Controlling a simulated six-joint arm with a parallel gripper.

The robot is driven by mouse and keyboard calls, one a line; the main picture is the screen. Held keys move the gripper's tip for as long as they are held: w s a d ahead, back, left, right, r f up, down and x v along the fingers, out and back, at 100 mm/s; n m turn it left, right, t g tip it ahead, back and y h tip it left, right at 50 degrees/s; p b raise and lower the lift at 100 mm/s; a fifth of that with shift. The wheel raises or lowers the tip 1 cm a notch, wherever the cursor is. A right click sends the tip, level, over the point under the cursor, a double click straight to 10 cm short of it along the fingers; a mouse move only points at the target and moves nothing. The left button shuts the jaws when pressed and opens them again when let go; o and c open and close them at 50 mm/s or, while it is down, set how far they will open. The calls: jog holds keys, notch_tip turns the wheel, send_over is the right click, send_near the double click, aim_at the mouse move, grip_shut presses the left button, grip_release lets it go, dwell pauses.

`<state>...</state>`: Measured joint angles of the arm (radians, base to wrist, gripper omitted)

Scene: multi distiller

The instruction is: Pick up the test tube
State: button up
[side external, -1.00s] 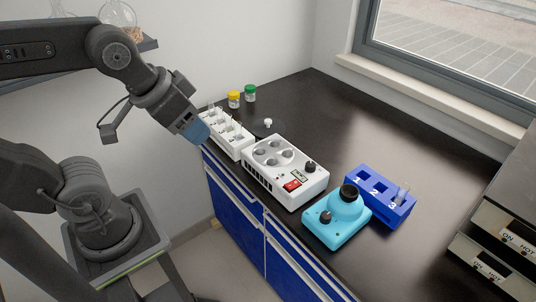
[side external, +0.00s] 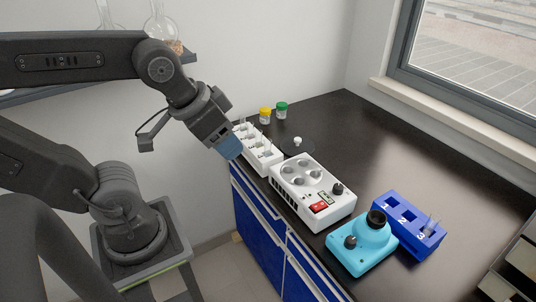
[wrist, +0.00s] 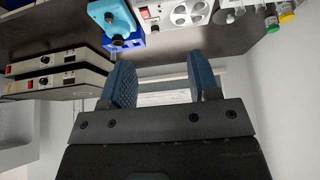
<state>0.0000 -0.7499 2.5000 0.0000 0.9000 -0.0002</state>
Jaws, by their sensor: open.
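A clear test tube (side external: 430,222) stands in the slot marked 3 of a blue rack (side external: 408,238), to the right on the bench. The blue rack also shows in the wrist view (wrist: 124,43), where I cannot make out the tube clearly. My gripper (side external: 230,148) is far to the left of that rack, in front of the white rack (side external: 268,162) in the side view. Small clear items, perhaps tubes, stand in the white rack. In the wrist view my two blue fingers (wrist: 160,84) are apart with nothing between them.
A white device (side external: 312,198) with round wells and a cyan device (side external: 360,250) stand between my gripper and the blue rack. Yellow-lidded (side external: 265,115) and green-lidded (side external: 282,110) jars stand behind. Stacked hot plates (wrist: 62,68) are beyond the blue rack. The bench's rear right is clear.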

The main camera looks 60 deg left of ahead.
jog(key=w+a+f+n+g+y, duration=0.1)
jog(key=w+a+n, duration=0.2)
jog(key=w+n, duration=0.15)
jog(key=w+a+n+g+y, duration=0.1)
jog(key=w+a+n+g, duration=0.1)
jog(key=w+a+n, duration=0.3)
jog(key=n+g+y, duration=0.2)
jog(key=n+g, duration=0.1)
jog(key=n, duration=0.5)
send_near(269, 141)
jog(key=x, duration=1.1)
jog(key=shift+a+f, duration=0.15)
jog(key=shift+f, duration=0.25)
jog(key=shift+y, duration=0.3)
jog(key=c, duration=1)
notch_tip(269, 141, up, 10)
jog(key=shift+r, duration=0.1)
